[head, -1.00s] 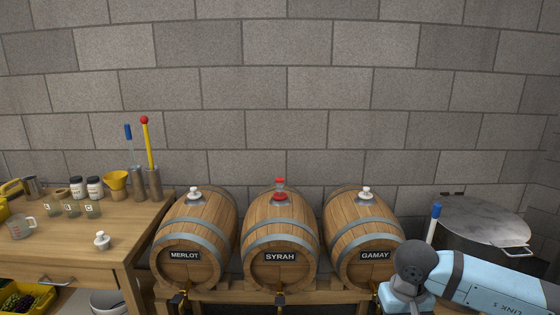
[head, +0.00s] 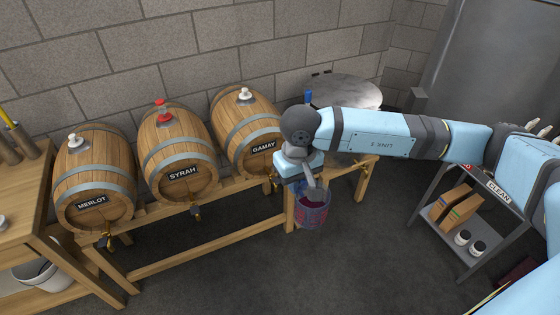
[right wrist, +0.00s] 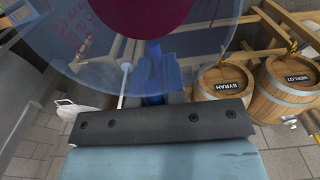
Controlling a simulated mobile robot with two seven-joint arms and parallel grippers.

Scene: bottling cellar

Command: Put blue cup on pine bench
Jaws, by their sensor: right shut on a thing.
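The blue cup (head: 312,212) is a see-through bluish measuring cup with dark red liquid low in it. It hangs roughly upright in front of the right end of the barrel rack, above the floor. My right gripper (head: 309,186) is shut on its handle; the cup's clear wall and blue handle (right wrist: 153,75) fill the top of the right wrist view. The jaws are partly hidden by the wrist in the head view. A pale wooden bench (head: 22,187), possibly the pine bench, shows only its right end at the left edge. My left gripper is not in view.
The wooden barrel rack (head: 185,243) holds Merlot (head: 92,180), Syrah (head: 178,150) and Gamay (head: 245,125) barrels with taps in front. A metal drum (head: 345,92) stands behind my right wrist. A grey cart (head: 455,235) is at right. The middle floor is clear.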

